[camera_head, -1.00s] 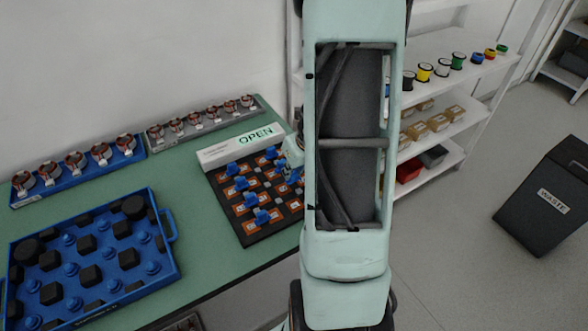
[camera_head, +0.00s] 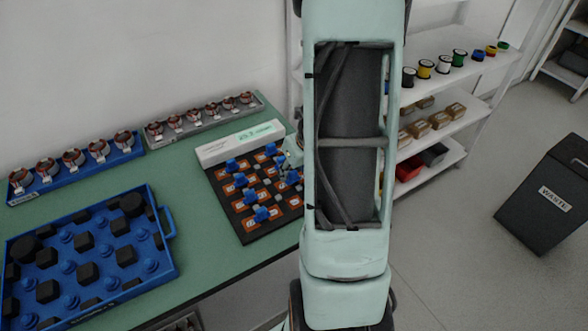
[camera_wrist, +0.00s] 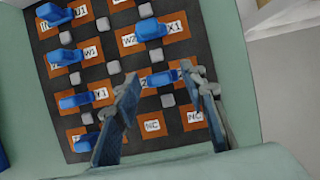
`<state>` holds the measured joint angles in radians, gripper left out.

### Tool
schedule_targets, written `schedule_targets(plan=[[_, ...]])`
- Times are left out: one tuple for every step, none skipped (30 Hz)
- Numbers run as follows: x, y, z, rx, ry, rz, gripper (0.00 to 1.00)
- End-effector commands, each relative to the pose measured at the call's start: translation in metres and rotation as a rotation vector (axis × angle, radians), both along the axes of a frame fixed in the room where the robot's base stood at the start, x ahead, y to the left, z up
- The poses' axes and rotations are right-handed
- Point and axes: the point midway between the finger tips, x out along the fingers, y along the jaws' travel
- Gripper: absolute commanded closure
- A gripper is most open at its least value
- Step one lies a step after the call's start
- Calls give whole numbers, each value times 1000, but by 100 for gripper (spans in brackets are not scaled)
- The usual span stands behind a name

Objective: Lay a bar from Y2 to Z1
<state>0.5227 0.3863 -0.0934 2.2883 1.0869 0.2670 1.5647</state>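The black terminal board (camera_head: 252,233) lies on the green bench, with orange pads, grey blocks and several blue bars on it. In the wrist view the board (camera_wrist: 105,22) shows blue bars at its top left (camera_wrist: 54,14), upper middle (camera_wrist: 150,30) and lower left (camera_wrist: 74,101). Some labels read X1, W2 and NC; I cannot make out Y2 or Z1. My gripper (camera_wrist: 160,74) is open over the board's lower part, its fingers apart. One blue bar (camera_wrist: 163,78) shows between the fingertips; I cannot tell whether they touch it. My arm hides the board's right side in the head view.
A white display strip (camera_head: 212,153) runs along the board's back. A blue tray (camera_head: 172,238) of black and blue parts stands left. Racks of copper-wound stators (camera_head: 138,150) line the wall. Shelves (camera_head: 430,47) with spools and a waste bin (camera_head: 545,195) stand right.

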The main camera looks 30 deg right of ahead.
Motion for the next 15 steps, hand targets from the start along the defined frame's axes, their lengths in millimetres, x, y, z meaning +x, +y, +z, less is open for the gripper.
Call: schedule_targets(plan=[[0, 0, 0, 0, 0, 0, 60], [0, 0, 0, 0, 0, 0, 60], [0, 0, 0, 0, 0, 0, 60], [0, 0, 0, 0, 0, 0, 60], [0, 0, 0, 0, 0, 0, 60], [0, 0, 0, 0, 0, 0, 60], [0, 0, 0, 0, 0, 0, 60], [0, 0, 1, 0, 0, 0, 60], [0, 0, 2, 0, -1, 0, 60], [-1, 0, 3, -1, -1, 1, 60], [-1, 0, 5, -3, -1, 1, 60], [-2, 0, 8, -3, -2, 2, 60], [-3, 0, 11, -3, -3, 2, 60], [-4, 0, 15, -3, -3, 4, 60], [-6, 0, 20, -4, -4, 3, 60]])
